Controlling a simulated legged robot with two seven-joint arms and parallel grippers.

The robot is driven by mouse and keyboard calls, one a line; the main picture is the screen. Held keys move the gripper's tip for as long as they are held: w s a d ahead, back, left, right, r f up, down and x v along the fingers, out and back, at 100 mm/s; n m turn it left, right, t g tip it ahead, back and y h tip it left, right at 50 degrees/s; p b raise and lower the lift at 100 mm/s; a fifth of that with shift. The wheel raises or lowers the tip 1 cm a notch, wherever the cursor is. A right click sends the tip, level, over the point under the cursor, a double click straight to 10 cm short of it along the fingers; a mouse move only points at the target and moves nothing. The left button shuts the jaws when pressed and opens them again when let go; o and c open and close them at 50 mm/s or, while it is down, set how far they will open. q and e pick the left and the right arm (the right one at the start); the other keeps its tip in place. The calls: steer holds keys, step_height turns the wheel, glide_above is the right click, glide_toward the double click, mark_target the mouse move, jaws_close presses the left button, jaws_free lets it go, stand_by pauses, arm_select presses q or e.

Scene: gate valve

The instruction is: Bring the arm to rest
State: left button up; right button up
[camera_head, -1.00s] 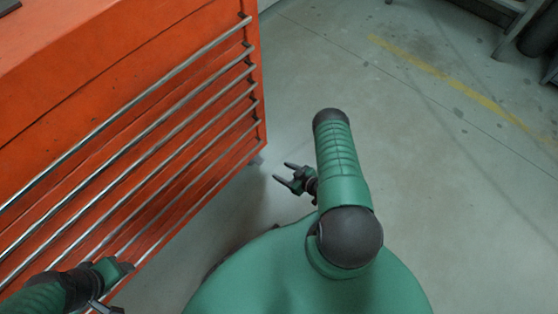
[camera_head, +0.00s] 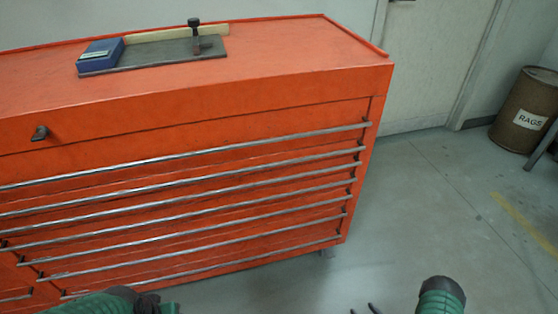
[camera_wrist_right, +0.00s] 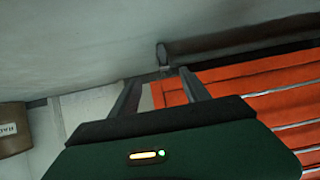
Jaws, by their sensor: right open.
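My right arm (camera_head: 441,296) shows at the bottom right of the head view. Only the fingertips of my right gripper (camera_head: 363,309) rise above the lower edge there. In the right wrist view my right gripper (camera_wrist_right: 160,90) is open, with its two fingers apart and nothing between them. It is clear of the orange tool cabinet (camera_head: 200,120), which shows beyond the fingers on the right in the wrist view (camera_wrist_right: 270,95). My left arm (camera_head: 110,302) shows at the bottom left of the head view, in front of the cabinet's lower drawers; its fingers are out of the frame.
On the cabinet top lie a dark plate (camera_head: 160,60) with a small upright clamp (camera_head: 195,35) and a blue box (camera_head: 101,56). A brown barrel marked RAGS (camera_head: 523,112) stands at the far right. The grey floor (camera_head: 420,200) right of the cabinet is clear.

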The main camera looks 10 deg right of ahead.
steer(key=w+d+r+g+h, duration=0.1)
steer(key=w+d+r+g, duration=0.25)
steer(key=w+r, duration=0.55)
steer(key=w+a+r+g+h, duration=0.1)
steer(key=w+a+r+g, duration=0.2)
steer(key=r, duration=0.8)
steer(key=s+a+r+g+y+p, duration=0.1)
steer(key=s+a+r+g, duration=0.2)
steer(key=s+a+r, duration=1.5)
step_height(320, 180, up, 34)
steer(key=w+p, duration=0.3)
steer(key=p, duration=3.2)
steer(key=shift+a+m, duration=0.3)
steer(key=shift+m, duration=0.1)
steer(key=shift+r, duration=0.1)
